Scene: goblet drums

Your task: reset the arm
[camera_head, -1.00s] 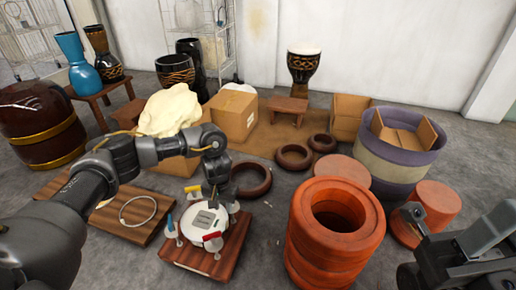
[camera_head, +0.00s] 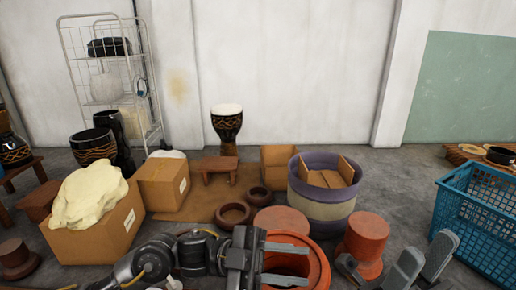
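My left arm (camera_head: 150,262) comes in low from the left. Its gripper (camera_head: 284,263) points right, in front of the orange ring-shaped drum body (camera_head: 318,262) at the bottom centre. Its two grey fingers stand apart with nothing seen between them, so it looks open. My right gripper (camera_head: 422,262) is at the bottom right, left of the blue crate. Its grey finger parts stand apart and it looks open and empty. The rest of the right arm is mostly cut off by the lower edge.
A blue crate (camera_head: 480,219) stands at the right. A purple and beige tub (camera_head: 327,209) holds cardboard. A red-brown stool-like block (camera_head: 364,241) stands beside it. Cardboard boxes (camera_head: 104,234), a goblet drum (camera_head: 227,128) on a small stool and a wire rack (camera_head: 151,80) are further back.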

